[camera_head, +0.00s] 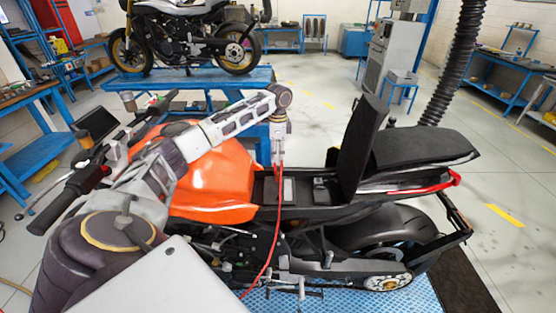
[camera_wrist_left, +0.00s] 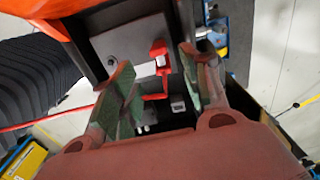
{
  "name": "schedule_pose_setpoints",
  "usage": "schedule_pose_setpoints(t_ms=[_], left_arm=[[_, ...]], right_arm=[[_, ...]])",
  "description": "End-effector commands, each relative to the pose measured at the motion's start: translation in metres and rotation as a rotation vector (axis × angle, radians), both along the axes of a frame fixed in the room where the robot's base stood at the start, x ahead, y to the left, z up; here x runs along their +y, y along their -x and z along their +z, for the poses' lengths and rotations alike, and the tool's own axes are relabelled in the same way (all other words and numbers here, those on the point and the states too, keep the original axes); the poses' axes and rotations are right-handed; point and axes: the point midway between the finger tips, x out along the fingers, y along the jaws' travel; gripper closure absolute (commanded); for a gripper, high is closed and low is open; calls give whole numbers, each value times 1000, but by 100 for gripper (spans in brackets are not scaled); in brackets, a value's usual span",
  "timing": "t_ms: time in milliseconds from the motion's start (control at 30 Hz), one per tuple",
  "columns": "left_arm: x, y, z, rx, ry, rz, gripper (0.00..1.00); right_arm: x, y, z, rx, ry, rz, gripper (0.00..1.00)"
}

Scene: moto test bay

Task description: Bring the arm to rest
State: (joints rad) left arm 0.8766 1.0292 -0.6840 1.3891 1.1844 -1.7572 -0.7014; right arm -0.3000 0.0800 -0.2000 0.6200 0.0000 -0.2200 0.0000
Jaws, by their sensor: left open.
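My left arm reaches in from the left over the orange tank (camera_head: 215,180) of the near motorcycle. My left gripper (camera_head: 279,166) points down above the open bay in front of the raised seat (camera_head: 362,145). In the left wrist view the gripper (camera_wrist_left: 158,68) is open, with its two green-lined fingers apart. A red clamp or connector (camera_wrist_left: 159,58) sits between and just beyond the fingers, at the grey battery-like box (camera_wrist_left: 118,42). I cannot tell whether the fingers touch it. A red cable (camera_head: 277,228) hangs from there down the motorcycle's side. My right gripper is not in view.
A second motorcycle stands on a blue lift table (camera_head: 190,78) behind. A black corrugated hose (camera_head: 460,65) hangs at the right. A grey cabinet (camera_head: 393,55) and blue benches line the back. The floor at the right is mostly clear.

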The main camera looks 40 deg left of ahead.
Motion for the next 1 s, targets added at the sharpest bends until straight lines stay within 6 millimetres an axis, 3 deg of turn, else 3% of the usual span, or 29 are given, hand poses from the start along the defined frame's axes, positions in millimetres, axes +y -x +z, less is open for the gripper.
schedule_pose_setpoints(t_ms=[233,1000], left_arm=[[0,0,12,-1,0,0,54],[0,0,11,0,0,0,54]], right_arm=[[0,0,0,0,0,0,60],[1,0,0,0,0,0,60]])
